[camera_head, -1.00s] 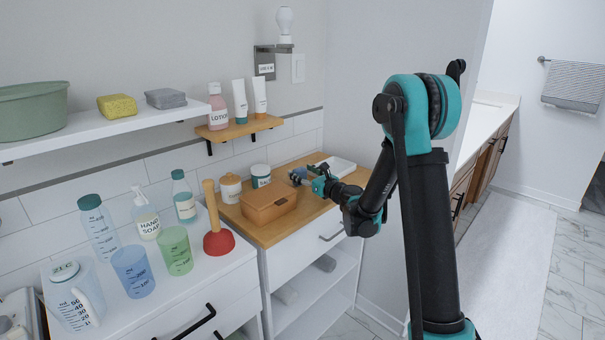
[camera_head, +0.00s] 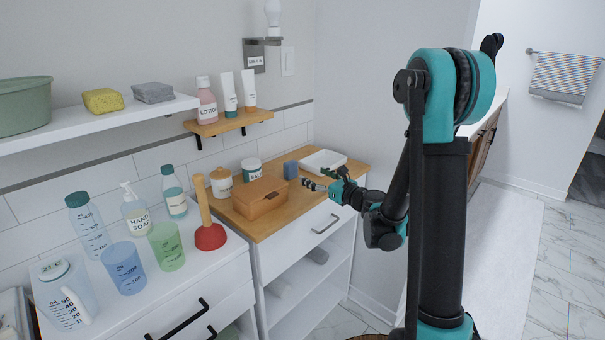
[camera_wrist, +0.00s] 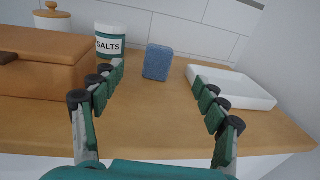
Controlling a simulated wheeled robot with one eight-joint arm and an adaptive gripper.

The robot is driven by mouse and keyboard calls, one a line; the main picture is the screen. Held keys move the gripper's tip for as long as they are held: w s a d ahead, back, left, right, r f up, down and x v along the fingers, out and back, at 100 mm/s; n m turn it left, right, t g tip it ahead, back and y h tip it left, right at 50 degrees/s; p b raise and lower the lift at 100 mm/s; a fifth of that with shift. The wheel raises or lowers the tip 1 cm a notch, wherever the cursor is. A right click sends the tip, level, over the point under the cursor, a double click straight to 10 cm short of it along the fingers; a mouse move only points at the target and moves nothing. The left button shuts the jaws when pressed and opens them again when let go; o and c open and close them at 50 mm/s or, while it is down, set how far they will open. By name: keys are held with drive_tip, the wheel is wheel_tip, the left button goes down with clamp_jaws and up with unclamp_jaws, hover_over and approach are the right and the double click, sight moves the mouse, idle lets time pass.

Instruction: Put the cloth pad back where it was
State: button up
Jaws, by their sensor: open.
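The cloth pad seems to be the small blue block (camera_head: 291,170) standing upright on the wooden counter top. In the wrist view the blue pad (camera_wrist: 158,62) stands between the salts jar and the white tray, near the wall. My gripper (camera_head: 314,178) is open and empty, held over the counter in front of the pad. In the wrist view its spread fingers (camera_wrist: 156,74) frame the pad from either side, with a gap of counter between. The pad touches neither finger as far as I can see.
A brown lidded box (camera_wrist: 48,70) and the salts jar (camera_wrist: 109,42) stand left of the pad. A white tray (camera_wrist: 238,90) lies to the right. A yellow sponge (camera_head: 103,101) and a grey pad (camera_head: 153,92) lie on the wall shelf (camera_head: 100,134). Counter before the pad is clear.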

drive_tip(key=shift+s+r, duration=0.3)
drive_tip(key=shift+r, duration=0.15)
drive_tip(key=shift+s+d+r+g+h, duration=0.8)
drive_tip(key=shift+s+d+r+h, duration=0.1)
drive_tip(key=shift+s+r+h, duration=0.7)
approach(293, 166)
drive_tip(key=shift+m, duration=0.4)
drive_tip(key=x, duration=0.4)
drive_tip(key=shift+w+a+f, duration=0.15)
drive_tip(key=shift+a+f, duration=0.1)
drive_tip(key=shift+a, duration=0.05)
drive_tip(key=shift+x, duration=2.75)
drive_tip(key=shift+w+d, duration=0.15)
drive_tip(key=shift+c, duration=0.3)
drive_tip(key=c, duration=1.1)
drive_tip(key=shift+r, duration=5)
